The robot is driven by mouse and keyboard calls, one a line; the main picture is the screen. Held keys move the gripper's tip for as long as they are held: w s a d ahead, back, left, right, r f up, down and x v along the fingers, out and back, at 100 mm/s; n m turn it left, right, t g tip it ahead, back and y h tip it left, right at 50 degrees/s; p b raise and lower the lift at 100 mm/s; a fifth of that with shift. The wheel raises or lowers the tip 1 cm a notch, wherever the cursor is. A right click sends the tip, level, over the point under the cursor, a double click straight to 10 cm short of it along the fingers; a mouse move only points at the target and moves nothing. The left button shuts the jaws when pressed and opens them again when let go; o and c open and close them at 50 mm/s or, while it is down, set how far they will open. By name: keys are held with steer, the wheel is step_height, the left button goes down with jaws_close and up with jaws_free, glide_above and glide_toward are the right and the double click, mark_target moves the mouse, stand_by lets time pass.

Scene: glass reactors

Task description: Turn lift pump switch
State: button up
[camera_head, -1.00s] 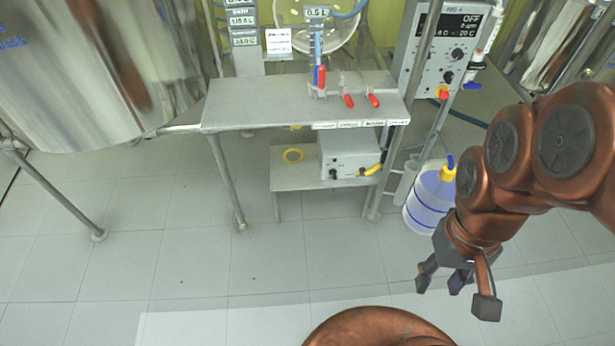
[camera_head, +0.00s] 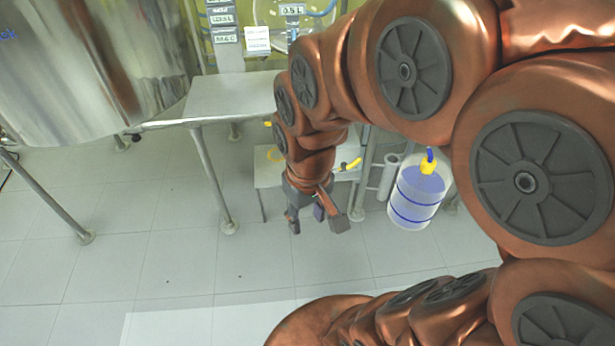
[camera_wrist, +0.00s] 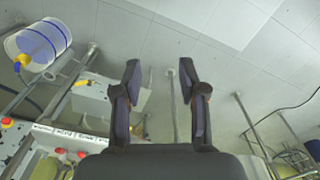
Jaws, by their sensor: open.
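My gripper (camera_head: 317,220) is open and empty, hanging in front of the low shelf under the steel table; its spread fingers also show in the wrist view (camera_wrist: 160,70). No contact between fingers and box is visible.
A clear blue-banded bottle (camera_head: 416,195) with a yellow cap stands right of the low shelf. The steel table (camera_head: 230,98) is above, its legs close by. A large steel vessel (camera_head: 90,70) is at left. The tiled floor (camera_head: 130,250) in front is free.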

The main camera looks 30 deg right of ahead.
steer(key=w+d+f+t+b, duration=0.35)
steer(key=w+f+b, duration=0.25)
steer(key=w+f, duration=0.5)
steer(key=w+d+f+t+h+b, duration=0.1)
steer(key=w+d+f+t+b, duration=0.35)
steer(key=w+f, duration=0.75)
steer(key=w+d+f+t+b, duration=0.2)
steer(key=w+d+f+b, duration=0.2)
steer(key=w+f+b, duration=0.75)
steer(key=w+d+f+t+h+b, duration=0.35)
steer(key=d+f+b, duration=0.25)
steer(key=d+f, duration=0.35)
steer(key=w+d+f+t+h+b, duration=0.3)
steer(key=w+d+f+b, duration=0.25)
steer(key=d+f, duration=0.4)
steer(key=shift+m+y, duration=0.25)
steer(key=shift+m, duration=0.15)
steer(key=shift+w+d+f+b, duration=0.3)
steer(key=shift+w+b, duration=0.3)
steer(key=shift+w, duration=0.45)
steer(key=shift+w+d+f+b, duration=0.3)
steer(key=shift+w+b, duration=0.25)
steer(key=shift+w, duration=0.55)
steer(key=shift+w+d+f+b, duration=0.25)
steer(key=shift+w+b, duration=0.35)
steer(key=shift+w, duration=0.45)
steer(key=shift+c, duration=0.3)
steer(key=shift+r, duration=0.2)
jaws_close()
